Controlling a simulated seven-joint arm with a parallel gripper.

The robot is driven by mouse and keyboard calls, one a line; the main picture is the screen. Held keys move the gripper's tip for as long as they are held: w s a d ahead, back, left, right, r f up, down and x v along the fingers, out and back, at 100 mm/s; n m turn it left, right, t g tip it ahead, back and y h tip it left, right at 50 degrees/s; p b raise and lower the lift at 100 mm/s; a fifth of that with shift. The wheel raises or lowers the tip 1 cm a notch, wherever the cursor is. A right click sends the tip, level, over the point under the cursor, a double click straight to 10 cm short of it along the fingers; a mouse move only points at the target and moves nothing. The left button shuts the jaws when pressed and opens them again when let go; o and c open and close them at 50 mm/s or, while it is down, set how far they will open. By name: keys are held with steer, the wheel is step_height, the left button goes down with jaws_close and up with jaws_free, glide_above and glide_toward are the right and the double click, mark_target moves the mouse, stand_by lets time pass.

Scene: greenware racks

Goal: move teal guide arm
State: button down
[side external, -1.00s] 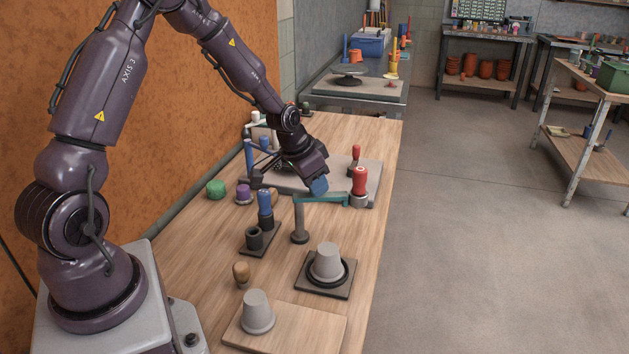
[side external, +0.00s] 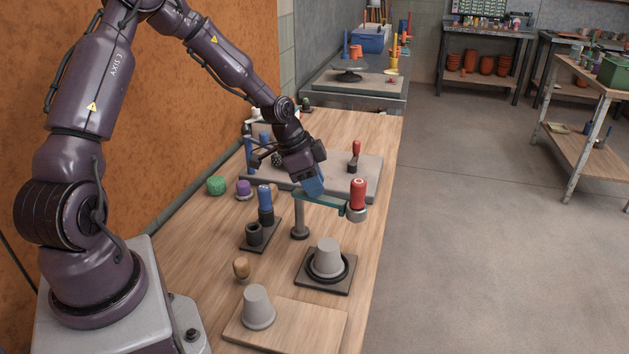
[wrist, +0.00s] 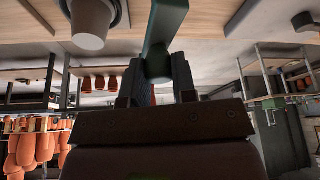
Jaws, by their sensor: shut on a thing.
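The teal guide arm (side external: 322,200) is a flat bar on top of a grey post (side external: 299,222). Its right end reaches a red-handled tool (side external: 358,194) in a grey collar. My gripper (side external: 313,190) is shut on the guide arm near its left part, from above. In the wrist view the teal bar (wrist: 163,30) runs up from between the two fingers (wrist: 155,92). The fingertips' contact is partly hidden in the side view.
A grey inverted cup (side external: 328,258) stands on a dark square base near the post. Another cup (side external: 257,307) is on a wooden board. A blue-handled tool (side external: 265,204) stands left of the post. A small red-handled tool (side external: 354,158) stands on the grey slab behind.

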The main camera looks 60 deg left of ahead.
steer(key=shift+s+d+m+g+h, duration=0.15)
steer(key=shift+s+m+g+h, duration=0.2)
steer(key=shift+m, duration=0.85)
steer(key=shift+s+d+m+g+h, duration=0.1)
steer(key=shift+s+m+g+h, duration=0.25)
steer(key=shift+m, duration=0.85)
steer(key=shift+s+d+m+g+h, duration=0.15)
steer(key=shift+s+m+g+h, duration=0.2)
steer(key=shift+m, duration=0.85)
steer(key=shift+s+m, duration=0.15)
steer(key=shift+m, duration=0.25)
steer(key=c, duration=0.9)
jaws_free()
steer(key=shift+a+r, duration=0.1)
steer(key=v, duration=1.2)
steer(key=shift+r, duration=0.4)
